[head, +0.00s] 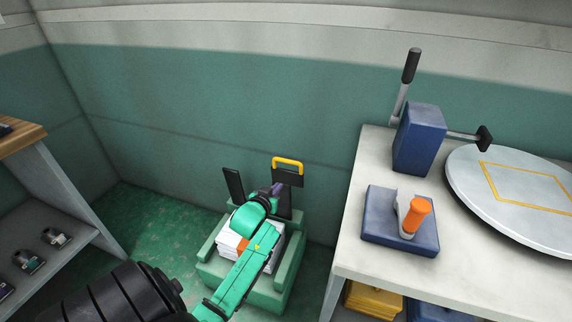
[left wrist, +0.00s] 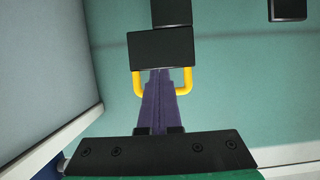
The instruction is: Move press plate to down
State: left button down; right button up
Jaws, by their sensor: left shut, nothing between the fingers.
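The press plate (head: 288,178) is a dark plate with a yellow handle (head: 288,162) along its top, standing above the green machine in the head view. In the left wrist view the plate (left wrist: 163,50) is a black block at upper middle, with the yellow handle (left wrist: 137,84) showing on both sides of my fingers. My left gripper (head: 277,188) has purple fingers, shut and empty, right by the plate. In the left wrist view its fingers (left wrist: 160,80) cross the handle area and end at the plate's edge. I cannot tell whether they touch. My right gripper is not in view.
The green machine (head: 276,294) holds a white stack (head: 229,243), partly behind my arm. A dark upright panel (head: 233,187) stands left of the plate. A white table (head: 352,235) at right bears a blue lever device (head: 419,140) and a round disc (head: 515,240). A shelf (head: 45,200) stands left.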

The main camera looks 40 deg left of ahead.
pick_arm(q)
jog(key=s+d+f, duration=0.2)
jog(key=s+f, duration=0.3)
jog(key=s, duration=0.2)
jog(key=shift+s+d+p, duration=0.35)
dwell(0.5)
jog(key=s+d+f+b, duration=0.2)
jog(key=s+f, duration=0.4)
jog(key=f, duration=0.1)
jog(key=shift+s+d+f, duration=0.15)
jog(key=shift+s+f, duration=0.05)
jog(key=shift+f, duration=0.2)
dwell(0.7)
jog(key=c, duration=1)
grip_release()
jog(key=shift+c, duration=0.2)
